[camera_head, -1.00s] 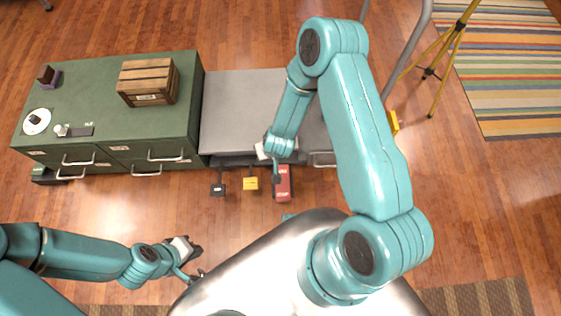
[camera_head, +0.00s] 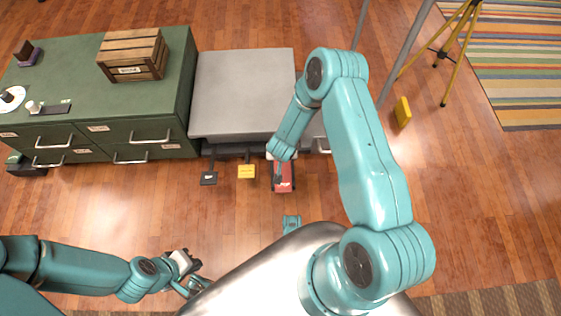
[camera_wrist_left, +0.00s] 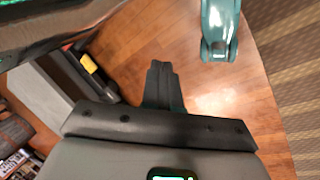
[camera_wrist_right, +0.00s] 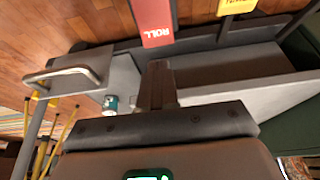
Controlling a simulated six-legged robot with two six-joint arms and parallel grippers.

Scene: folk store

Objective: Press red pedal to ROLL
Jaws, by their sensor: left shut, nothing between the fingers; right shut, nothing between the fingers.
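The red pedal (camera_head: 284,184) lies on the floor before the grey unit, right of the yellow pedal (camera_head: 247,172) and black pedal (camera_head: 209,178). The right wrist view shows the red pedal (camera_wrist_right: 155,22), lettered ROLL, at the top, beyond my right gripper (camera_wrist_right: 157,68), which is shut and empty. In the head view my right wrist hangs at the red pedal's far end and hides part of it; I cannot tell whether they touch. My left gripper (camera_head: 195,268) is shut and empty at lower left, away from the pedals; its fingers (camera_wrist_left: 160,68) show in its wrist view.
The grey unit (camera_head: 243,90) stands behind the pedals. A green cabinet (camera_head: 75,80) to its left bears a wooden crate (camera_head: 133,57). A yellow tripod (camera_head: 455,40) and a striped rug (camera_head: 515,60) are at upper right.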

